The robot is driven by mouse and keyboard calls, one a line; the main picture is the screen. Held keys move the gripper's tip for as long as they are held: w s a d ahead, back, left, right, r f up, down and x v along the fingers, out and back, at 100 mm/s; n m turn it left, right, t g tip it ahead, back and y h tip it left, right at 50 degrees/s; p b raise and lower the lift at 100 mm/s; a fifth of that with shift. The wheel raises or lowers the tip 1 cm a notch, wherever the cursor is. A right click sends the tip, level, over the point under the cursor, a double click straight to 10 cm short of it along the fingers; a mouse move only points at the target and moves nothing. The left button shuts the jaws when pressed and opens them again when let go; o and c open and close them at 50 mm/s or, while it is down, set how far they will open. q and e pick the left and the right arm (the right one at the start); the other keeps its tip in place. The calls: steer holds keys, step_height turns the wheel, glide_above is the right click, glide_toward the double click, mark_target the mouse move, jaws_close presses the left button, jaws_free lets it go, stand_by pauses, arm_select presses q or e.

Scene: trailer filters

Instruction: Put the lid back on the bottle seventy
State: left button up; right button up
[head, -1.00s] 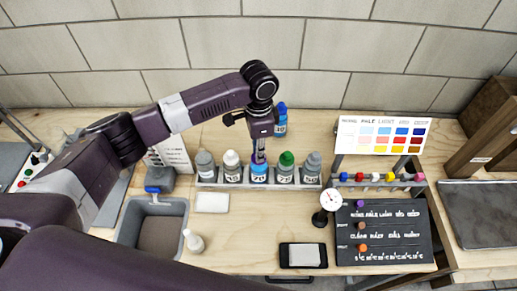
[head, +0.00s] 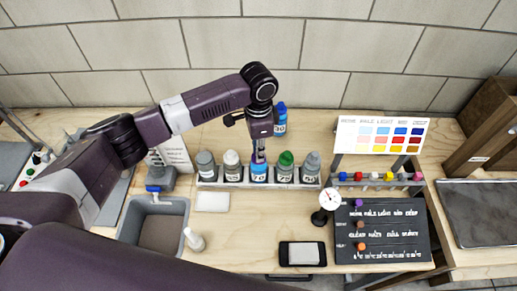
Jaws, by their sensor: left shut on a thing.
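A row of bottles stands in a pale rack (head: 208,184) at the middle of the bench. The middle bottle (head: 259,176) is blue near the top with a number label too small to read surely. My left gripper (head: 259,157) points down right over this bottle. It is shut on a small purplish thing, probably the lid, at the bottle's top; the fingers hide most of it. I cannot tell whether the lid is seated. To the right stands a green-capped bottle (head: 286,164). My right gripper is not in view.
Grey-capped (head: 205,162) and white-capped (head: 231,160) bottles stand left, another grey-capped one (head: 312,163) right. A blue-capped bottle (head: 281,117) is behind the gripper. A dial gauge (head: 330,200), black board (head: 380,262) and grey sink (head: 126,225) are nearby.

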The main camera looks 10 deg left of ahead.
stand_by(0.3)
arm_select(q)
steer(key=o, duration=0.8)
steer(key=shift+o, duration=0.4)
steer(key=o, duration=0.4)
steer(key=shift+r, duration=0.1)
step_height(320, 180, up, 5)
steer(key=p, duration=0.5)
steer(key=shift+p, duration=0.35)
steer(key=shift+r+p, duration=0.35)
steer(key=shift+r, duration=0.55)
